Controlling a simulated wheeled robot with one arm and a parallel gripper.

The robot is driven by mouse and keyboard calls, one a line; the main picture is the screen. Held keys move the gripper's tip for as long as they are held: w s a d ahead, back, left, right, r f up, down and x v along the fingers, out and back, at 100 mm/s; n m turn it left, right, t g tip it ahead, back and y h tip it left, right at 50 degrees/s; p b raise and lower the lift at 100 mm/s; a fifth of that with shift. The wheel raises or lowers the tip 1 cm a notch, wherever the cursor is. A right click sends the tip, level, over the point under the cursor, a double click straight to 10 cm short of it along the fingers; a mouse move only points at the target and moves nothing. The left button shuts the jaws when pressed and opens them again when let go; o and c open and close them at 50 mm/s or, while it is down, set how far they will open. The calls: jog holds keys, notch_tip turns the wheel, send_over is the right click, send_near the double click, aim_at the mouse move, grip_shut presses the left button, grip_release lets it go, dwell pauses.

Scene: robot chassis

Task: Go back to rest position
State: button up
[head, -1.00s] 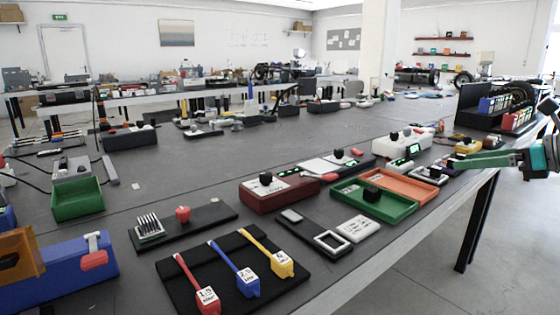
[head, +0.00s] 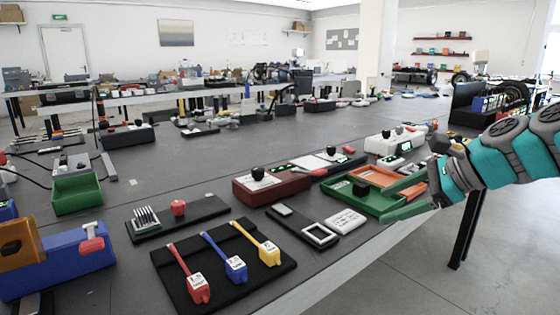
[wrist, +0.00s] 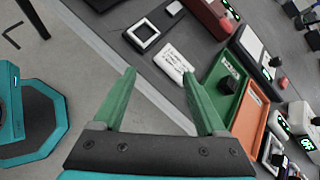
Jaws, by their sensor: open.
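My gripper (wrist: 160,98) is open and empty in the wrist view, its two green fingers spread above the table edge. In the head view my gripper (head: 408,212) and teal arm reach in from the right, in front of the green tray (head: 345,193). The green tray also shows in the wrist view (wrist: 215,72), partly behind the right finger. An orange tray (wrist: 245,128) lies beside it, holding nothing that I can make out. A black knob-like block (wrist: 229,85) sits in the green tray.
A dark board (head: 220,290) holds red, blue and yellow tagged tools at the front. A dark red box (head: 270,188) and a white device (head: 392,143) stand farther back. The table's front edge (head: 372,240) runs below my arm, with open floor to the right.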

jog(key=s+a+f+n+g+h, duration=0.3)
jog(key=s+a+f+n+g, duration=0.2)
jog(key=s+a+f+n, duration=0.65)
jog(key=s+d+f+n+g+h, duration=0.1)
jog(key=s+d+f+n+h, duration=0.25)
jog(key=s+f, duration=0.45)
jog(key=s+d+f+n+g+h, duration=0.2)
jog(key=s+f+n, duration=0.3)
jog(key=s, duration=0.6)
notch_tip(320, 180, down, 6)
jog(key=b, duration=0.6)
jog(key=shift+w+a, duration=0.2)
jog(key=shift+a, duration=0.15)
